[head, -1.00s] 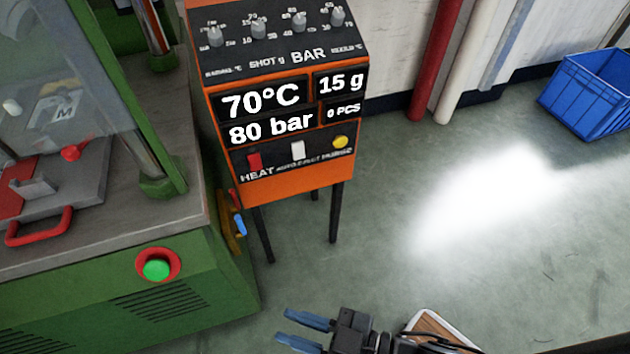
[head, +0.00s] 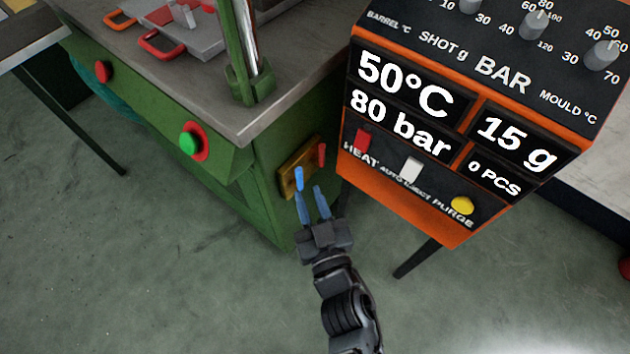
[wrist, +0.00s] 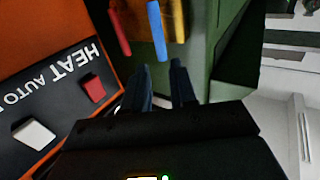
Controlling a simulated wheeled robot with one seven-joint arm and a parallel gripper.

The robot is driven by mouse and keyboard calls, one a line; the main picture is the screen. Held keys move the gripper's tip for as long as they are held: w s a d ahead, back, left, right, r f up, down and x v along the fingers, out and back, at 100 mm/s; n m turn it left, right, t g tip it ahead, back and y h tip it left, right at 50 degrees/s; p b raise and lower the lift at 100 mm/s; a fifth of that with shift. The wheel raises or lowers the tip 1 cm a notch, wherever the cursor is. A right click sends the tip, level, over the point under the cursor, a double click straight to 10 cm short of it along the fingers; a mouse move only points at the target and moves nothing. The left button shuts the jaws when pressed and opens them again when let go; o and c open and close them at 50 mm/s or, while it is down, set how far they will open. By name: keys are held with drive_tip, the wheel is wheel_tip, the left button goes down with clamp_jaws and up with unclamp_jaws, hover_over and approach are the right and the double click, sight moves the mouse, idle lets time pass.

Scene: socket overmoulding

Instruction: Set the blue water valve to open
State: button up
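The blue water valve (head: 299,179) is a small blue lever on a brass-coloured plate (head: 288,170) on the side of the green machine. It stands roughly upright in the head view, and also shows in the wrist view (wrist: 157,30). A red lever (head: 321,154) sits beside it on the same plate. My gripper (head: 311,206) is open, its two blue fingers apart and pointing at the plate. The fingertips are just below the blue lever in the head view. In the wrist view the blue lever's lower end is just beyond the fingertips; I cannot tell whether they touch.
The orange control box (head: 440,215) stands close to the right of my gripper, with red, white and yellow buttons and displays reading 50°C, 80 bar, 15 g. A green button (head: 189,143) is on the machine front. The floor (head: 180,270) at left is clear.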

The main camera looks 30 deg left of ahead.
sight(300, 176)
drive_tip(key=shift+b+x, duration=0.5)
drive_tip(key=shift+x, duration=1.85)
drive_tip(key=shift+s, duration=0.1)
clamp_jaws()
